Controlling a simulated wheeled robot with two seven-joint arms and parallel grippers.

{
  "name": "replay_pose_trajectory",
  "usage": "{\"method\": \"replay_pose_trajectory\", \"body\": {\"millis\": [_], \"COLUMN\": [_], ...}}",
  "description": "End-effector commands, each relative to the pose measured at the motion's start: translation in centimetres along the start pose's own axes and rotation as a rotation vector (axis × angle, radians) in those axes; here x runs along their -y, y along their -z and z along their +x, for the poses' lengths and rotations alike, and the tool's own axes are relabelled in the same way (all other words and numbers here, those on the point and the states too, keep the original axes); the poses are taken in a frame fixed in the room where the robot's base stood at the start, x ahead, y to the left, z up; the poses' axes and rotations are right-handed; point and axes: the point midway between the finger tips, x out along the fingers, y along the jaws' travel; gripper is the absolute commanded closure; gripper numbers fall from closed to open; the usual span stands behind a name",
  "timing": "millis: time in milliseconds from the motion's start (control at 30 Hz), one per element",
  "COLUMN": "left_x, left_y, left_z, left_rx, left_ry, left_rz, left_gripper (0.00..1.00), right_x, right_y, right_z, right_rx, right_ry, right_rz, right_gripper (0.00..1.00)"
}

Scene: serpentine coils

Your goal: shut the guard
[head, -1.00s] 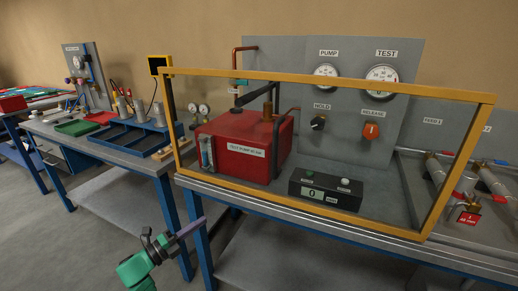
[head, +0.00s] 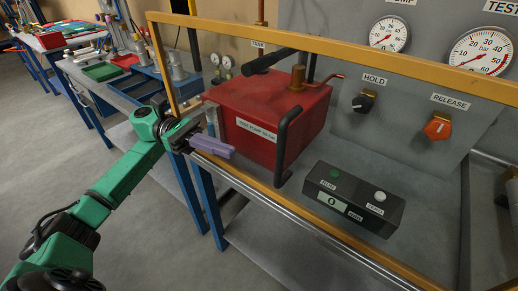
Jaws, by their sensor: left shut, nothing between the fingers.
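The guard is a clear panel in a yellow frame (head: 330,49), standing in front of the red test pump (head: 262,120). I cannot tell from this view whether it is fully shut. A black bar handle (head: 283,150) shows in front of the pump, near the guard's lower bar. My left gripper (head: 226,152), with purple fingers, is shut and empty. It is at the guard's lower left corner, left of the handle, and covers part of the frame. I cannot tell whether it touches the frame. My right gripper is not in view.
A black control box (head: 353,199) sits on the bench behind the guard. A grey panel (head: 335,95) with gauges, a black hold knob (head: 363,103) and an orange release knob (head: 437,128) stands behind. Another bench with a blue rack is at left. The floor in front is clear.

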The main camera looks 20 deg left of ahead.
Motion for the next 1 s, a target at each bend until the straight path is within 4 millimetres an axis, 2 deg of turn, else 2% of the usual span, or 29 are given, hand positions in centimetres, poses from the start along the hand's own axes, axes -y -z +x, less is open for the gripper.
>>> {"method": "replay_pose_trajectory", "body": {"millis": [33,200,400,533,833,1000], "left_x": [0.1,0.1,-0.1,-0.1,-0.1,-0.5], "left_y": [-0.7,-0.7,-0.5,-0.1,0.1,0.4], "left_z": [1.1,4.8,7.8,8.4,8.4,8.5], "left_rx": [0.002,0.003,0.003,0.002,0.002,0.002], "left_ry": [0.004,0.002,-0.001,-0.002,-0.002,-0.002], "left_rz": [-0.003,-0.002,-0.003,-0.003,-0.003,-0.001], "left_gripper": [1.0,1.0,1.0,1.0,1.0,1.0], "right_x": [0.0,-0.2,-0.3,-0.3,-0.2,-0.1], "right_y": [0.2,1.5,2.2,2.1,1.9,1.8], "right_z": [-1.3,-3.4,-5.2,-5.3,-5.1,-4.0], "right_rx": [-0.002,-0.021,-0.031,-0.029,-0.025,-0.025], "right_ry": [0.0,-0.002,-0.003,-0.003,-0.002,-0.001], "right_rz": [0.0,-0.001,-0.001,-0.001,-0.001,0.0], "right_gripper": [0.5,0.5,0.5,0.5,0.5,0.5]}}
